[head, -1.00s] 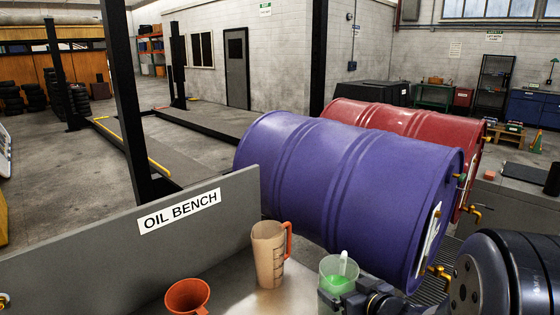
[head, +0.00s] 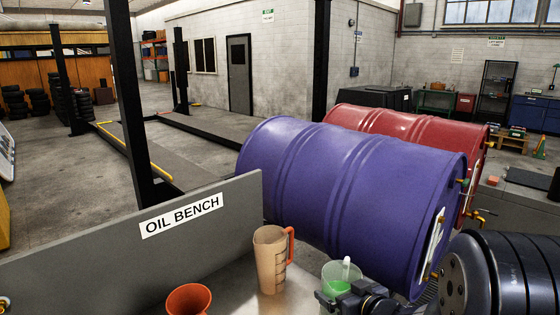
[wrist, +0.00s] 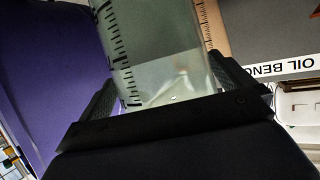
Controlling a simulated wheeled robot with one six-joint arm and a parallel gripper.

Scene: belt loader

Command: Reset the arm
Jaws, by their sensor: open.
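My gripper (head: 338,301) is at the cup, low in the head view. In the wrist view its open jaws (wrist: 168,88) lie on either side of the cup's wall. I cannot tell whether they touch it. Part of my arm hides the area to the cup's right.
A tan jug (head: 270,262) with a red handle stands left of the cup. An orange funnel-like vessel (head: 188,300) is at the lower left. The OIL BENCH panel (head: 100,245) rises behind them. A purple drum (head: 340,195) and a red drum (head: 415,130) lie close behind the cup.

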